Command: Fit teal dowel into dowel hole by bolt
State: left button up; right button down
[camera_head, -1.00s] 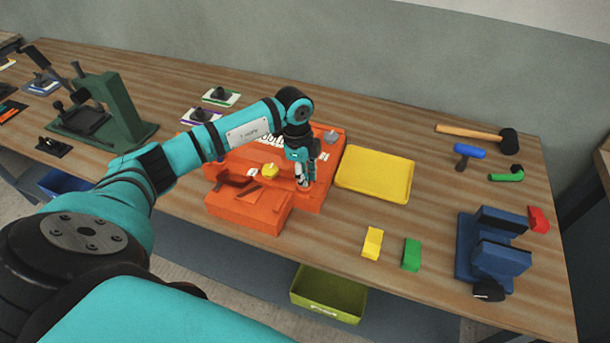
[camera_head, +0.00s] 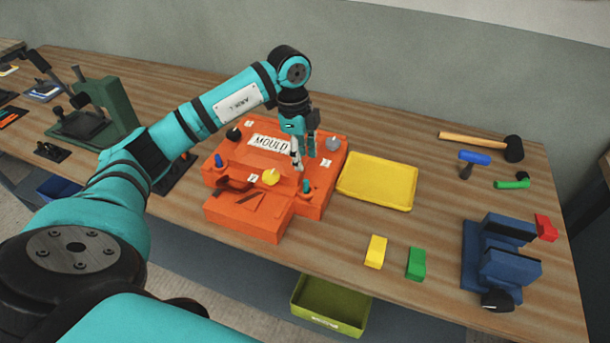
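The orange mould (camera_head: 243,153) with a "MOULD" label lies on the bench. The teal dowel (camera_head: 306,186) stands upright in the mould's front right part; its lower end and the hole are hidden. My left gripper (camera_head: 304,164) is above and slightly behind the dowel. Its two fingers are apart with nothing between them. A grey knob-like piece (camera_head: 333,144) is on the mould's right rear corner, and a yellow one (camera_head: 270,177) is at the front middle. I cannot tell which piece is the bolt. My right gripper is out of view.
A blue peg (camera_head: 218,160) and a black knob (camera_head: 233,134) are on the mould's left. A yellow tray (camera_head: 378,181) lies close to the right. Yellow (camera_head: 376,251) and green blocks (camera_head: 416,263) and a blue vise (camera_head: 498,260) are further right.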

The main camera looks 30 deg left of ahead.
pick_arm(q)
jog(key=shift+s+a+r, duration=0.1)
jog(key=shift+a+r, duration=0.1)
jog(key=shift+r, duration=1.45)
